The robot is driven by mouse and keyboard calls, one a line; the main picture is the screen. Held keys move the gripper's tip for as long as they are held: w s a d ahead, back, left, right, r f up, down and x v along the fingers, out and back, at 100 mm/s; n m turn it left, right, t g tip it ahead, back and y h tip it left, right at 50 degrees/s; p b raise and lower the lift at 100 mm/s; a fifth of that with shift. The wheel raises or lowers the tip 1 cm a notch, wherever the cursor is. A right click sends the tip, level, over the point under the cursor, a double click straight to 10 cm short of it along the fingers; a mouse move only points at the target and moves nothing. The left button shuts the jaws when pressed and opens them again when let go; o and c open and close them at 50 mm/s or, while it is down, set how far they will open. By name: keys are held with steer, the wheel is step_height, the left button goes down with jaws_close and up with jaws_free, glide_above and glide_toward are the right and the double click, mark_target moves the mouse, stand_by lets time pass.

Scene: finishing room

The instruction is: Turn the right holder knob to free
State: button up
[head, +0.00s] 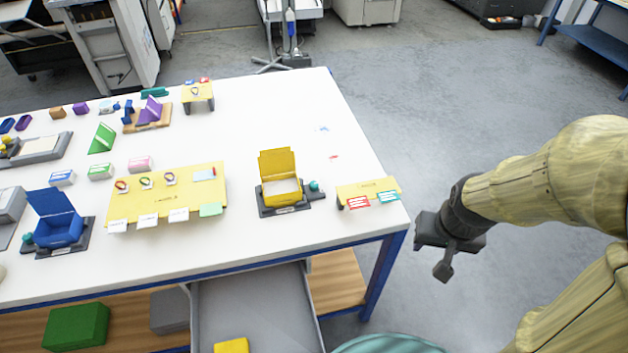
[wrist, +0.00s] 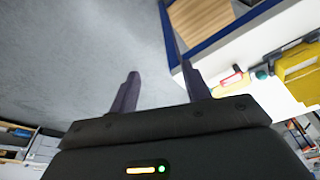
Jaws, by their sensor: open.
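The right holder is a dark base (head: 268,209) carrying an open yellow box (head: 283,200) near the right end of the white table. Its knob is a small teal cap (head: 315,186) on the base's right side, and the knob also shows in the wrist view (wrist: 262,75) beside the yellow box (wrist: 300,72). The knob's setting is too small to read. My gripper (head: 443,268) is off the table's right edge, apart from the knob. In the wrist view its two fingers (wrist: 160,85) are spread and nothing is between them.
A low yellow stand (head: 367,187) with red and green labels sits between the knob and the table's right edge. A yellow board (head: 150,202) with tags lies left of the holder. A blue-box holder (head: 58,230) stands far left. An open grey drawer (head: 255,300) juts out in front.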

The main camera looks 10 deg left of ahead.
steer(key=w+a+r+m+p, duration=0.2)
steer(key=w+a+r, duration=0.15)
steer(key=w, duration=0.45)
steer(key=m+g+p, duration=0.2)
steer(key=m+p, duration=0.3)
glide_above(314, 184)
steer(key=shift+s+d+r, duration=0.1)
steer(key=shift+s+d, duration=0.1)
steer(key=shift+d, duration=0.05)
steer(key=f+p, duration=0.1)
steer(key=f, duration=0.4)
steer(key=f+p, duration=0.2)
steer(key=f, duration=0.4)
steer(key=f+p, duration=0.2)
steer(key=f, duration=0.4)
steer(key=shift+w+a+f, duration=0.2)
steer(key=shift+w+a, duration=0.05)
steer(key=c, duration=1)
